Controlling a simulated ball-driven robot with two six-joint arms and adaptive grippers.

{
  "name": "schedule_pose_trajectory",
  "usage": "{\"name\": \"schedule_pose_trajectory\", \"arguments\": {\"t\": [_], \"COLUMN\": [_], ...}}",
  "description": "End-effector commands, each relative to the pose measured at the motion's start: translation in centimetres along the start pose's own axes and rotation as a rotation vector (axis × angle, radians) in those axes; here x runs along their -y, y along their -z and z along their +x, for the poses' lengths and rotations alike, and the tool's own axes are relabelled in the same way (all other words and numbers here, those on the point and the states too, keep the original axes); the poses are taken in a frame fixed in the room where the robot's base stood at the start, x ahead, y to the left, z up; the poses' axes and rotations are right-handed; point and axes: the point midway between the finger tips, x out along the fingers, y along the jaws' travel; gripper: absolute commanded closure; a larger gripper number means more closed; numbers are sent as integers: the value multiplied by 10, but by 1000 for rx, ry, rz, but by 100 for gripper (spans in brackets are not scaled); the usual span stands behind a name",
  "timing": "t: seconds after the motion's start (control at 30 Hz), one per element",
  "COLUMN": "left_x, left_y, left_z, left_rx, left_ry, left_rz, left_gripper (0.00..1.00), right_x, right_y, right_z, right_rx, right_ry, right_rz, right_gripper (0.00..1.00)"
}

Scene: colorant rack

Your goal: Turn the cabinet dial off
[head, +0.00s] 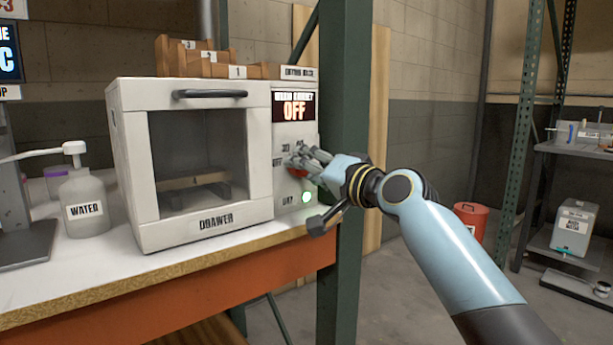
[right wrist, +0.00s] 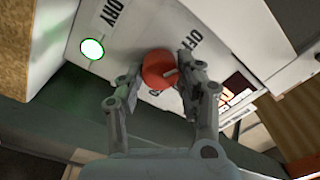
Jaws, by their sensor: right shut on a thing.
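The white cabinet (head: 127,150) stands on the bench, its windowed front labelled "DRAWER". Its display (head: 294,107) reads "OFF". The red dial (head: 298,172) is on the control panel at the cabinet's right side, partly hidden by my right gripper (head: 300,158). In the right wrist view the dial (right wrist: 158,70) sits between the fingers of my right gripper (right wrist: 160,88), which is shut on it. A pale mark on the dial points toward the "OFF" lettering (right wrist: 188,40). A lit green-rimmed light (head: 306,197) is below the dial. My left gripper is not in view.
A water bottle (head: 88,205) stands left of the cabinet. A wooden stepped rack (head: 190,62) sits on top. A green post (head: 343,120) rises just right of the panel, close to my right arm. A red bin (head: 471,222) stands behind.

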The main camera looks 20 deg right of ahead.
Motion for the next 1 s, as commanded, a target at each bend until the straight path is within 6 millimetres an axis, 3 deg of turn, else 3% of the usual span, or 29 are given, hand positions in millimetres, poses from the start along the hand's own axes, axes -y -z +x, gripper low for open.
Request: {"name": "schedule_pose_trajectory", "arguments": {"t": [0.33, 0.9, 0.93, 1.0], "left_x": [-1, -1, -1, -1], "left_y": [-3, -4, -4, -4], "left_z": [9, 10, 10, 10], "left_rx": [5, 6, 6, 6], "left_ry": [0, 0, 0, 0], "left_rz": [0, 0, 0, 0], "left_gripper": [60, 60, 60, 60], "right_x": [-3, -3, -3, -3], "right_y": [-3, -3, -3, -3], "right_z": [0, 0, 0, 0], "right_rx": [11, 13, 13, 12], "right_ry": [-5, -5, -5, -5], "right_rz": [-146, -174, -174, -174], "right_gripper": [96, 96, 60, 51]}}
